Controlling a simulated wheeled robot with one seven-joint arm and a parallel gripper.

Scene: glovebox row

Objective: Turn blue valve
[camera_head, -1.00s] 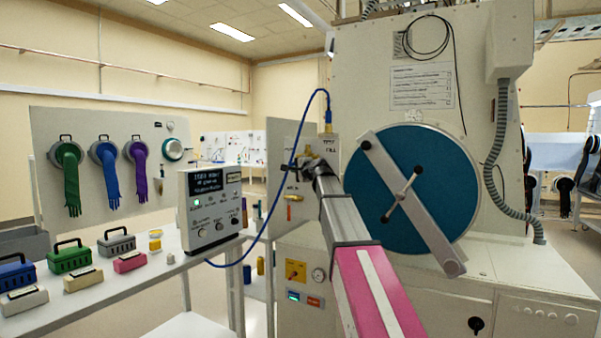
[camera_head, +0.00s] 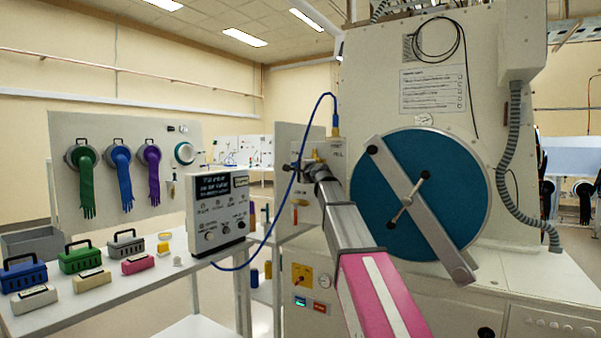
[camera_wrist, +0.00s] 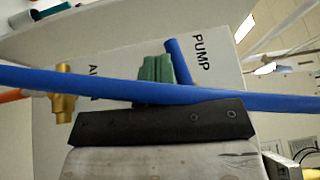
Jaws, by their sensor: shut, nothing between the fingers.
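My gripper (camera_head: 316,172) is at the white valve panel (camera_head: 337,176) beside the large blue round door. In the wrist view my gripper (camera_wrist: 163,120) is a dark shut pair of fingers with nothing between them. A short blue bar (camera_wrist: 178,61) stands just beyond it beside the word PUMP; it looks like the blue valve's handle. A green ribbed part (camera_wrist: 156,78) is close behind the fingers. A long blue hose (camera_wrist: 110,85) crosses in front of the panel, close to the fingers. I cannot tell whether the fingers touch the blue bar.
A brass fitting (camera_wrist: 63,93) with an orange handle is left of my fingers. The round blue door (camera_head: 440,205) with its diagonal bar is right of my arm. A control box (camera_head: 218,210) and several small cases stand on the left table (camera_head: 150,277).

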